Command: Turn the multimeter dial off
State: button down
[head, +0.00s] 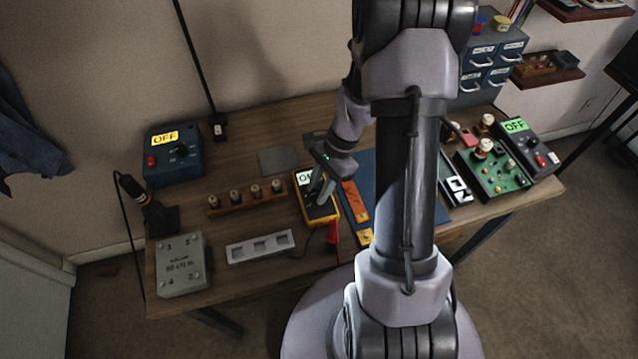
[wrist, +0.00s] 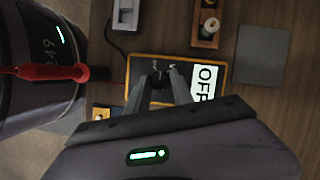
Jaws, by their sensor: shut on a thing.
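The multimeter (head: 319,208) is a dark unit with a yellow-orange edge. It lies on the workbench left of my arm in the head view. It also shows in the wrist view (wrist: 222,88), where its pale display (wrist: 205,84) reads "OFF", the last letter partly covered by my finger or housing. My gripper (head: 317,196) is down over the meter's face. In the wrist view my gripper (wrist: 160,80) has both fingertips on the small dark dial (wrist: 158,84), shut on it. The dial's pointer and most of its markings are hidden or too small to read.
A blue box with a yellow "OFF" display (head: 172,153) stands at the back left. A wooden rack of spools (head: 245,200) and a grey tray (head: 260,247) lie left of the meter. A red probe (head: 333,232) is close by its front right. Green circuit board (head: 494,173) is at right.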

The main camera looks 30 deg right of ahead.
jog(key=n+g+p, duration=0.1)
jog(key=n, duration=0.1)
jog(key=n+p, duration=0.1)
jog(key=n, duration=0.2)
jog(key=shift+w+g+h+p, duration=0.15)
jog(key=shift+g+h+p, duration=0.15)
jog(key=shift+g+p, duration=0.1)
jog(key=shift+n, duration=0.3)
jog(key=c, duration=1.1)
grip_release()
jog(key=shift+r, duration=0.1)
jog(key=p+v, duration=0.5)
jog(key=v, duration=1.2)
jog(key=shift+w+r+p, duration=0.15)
jog(key=shift+w+p, duration=0.05)
jog(key=shift+p, duration=0.1)
